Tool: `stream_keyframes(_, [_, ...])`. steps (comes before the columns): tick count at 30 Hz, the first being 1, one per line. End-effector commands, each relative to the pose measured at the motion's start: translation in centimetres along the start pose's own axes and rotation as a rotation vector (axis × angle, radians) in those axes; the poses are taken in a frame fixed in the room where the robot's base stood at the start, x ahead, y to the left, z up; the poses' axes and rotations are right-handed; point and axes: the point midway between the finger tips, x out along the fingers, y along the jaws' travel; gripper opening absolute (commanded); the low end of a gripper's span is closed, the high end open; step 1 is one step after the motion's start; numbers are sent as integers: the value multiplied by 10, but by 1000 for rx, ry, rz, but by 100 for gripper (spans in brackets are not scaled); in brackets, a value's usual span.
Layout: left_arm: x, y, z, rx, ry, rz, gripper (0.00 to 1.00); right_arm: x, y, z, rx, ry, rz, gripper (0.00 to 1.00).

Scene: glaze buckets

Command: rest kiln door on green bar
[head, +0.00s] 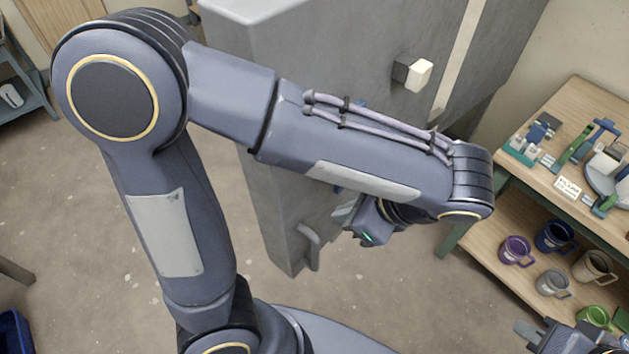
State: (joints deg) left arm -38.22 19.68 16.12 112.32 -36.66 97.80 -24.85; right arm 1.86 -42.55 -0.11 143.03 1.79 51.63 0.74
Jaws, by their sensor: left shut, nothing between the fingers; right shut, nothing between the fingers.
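The grey kiln door (320,50) is a tall, thick slab in the upper middle, with a grey bar handle (309,248) low on it and a white knob (418,75) higher up. My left arm crosses in front and hides much of it. My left gripper (345,212) is shut and empty, partly hidden under its own forearm, just right of the handle in the picture; I cannot tell whether it touches the door. My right gripper (524,332) is shut and empty at the bottom right, only partly in frame. I cannot clearly identify the green bar.
A wooden bench (575,95) with green legs stands at the right, with several tools on top. Its lower shelf (485,262) holds several mugs, including a purple mug (516,250). A blue container (13,332) is at the lower left.

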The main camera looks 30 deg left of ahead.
Motion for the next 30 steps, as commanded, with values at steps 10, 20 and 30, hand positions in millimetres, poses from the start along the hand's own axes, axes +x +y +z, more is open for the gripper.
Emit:
stream_keyframes(10, [-24, -9, -17, 181, -161, -94, 0, -10, -4, -5, 0, 0, 0, 0])
stream_keyframes(20, [40, -15, -6, 179, -159, -88, 0, -15, -7, -7, 0, 0, 0, 0])
stream_keyframes(30, [82, -24, 21, 176, -156, -91, 0, -25, -12, -13, 0, 0, 0, 0])
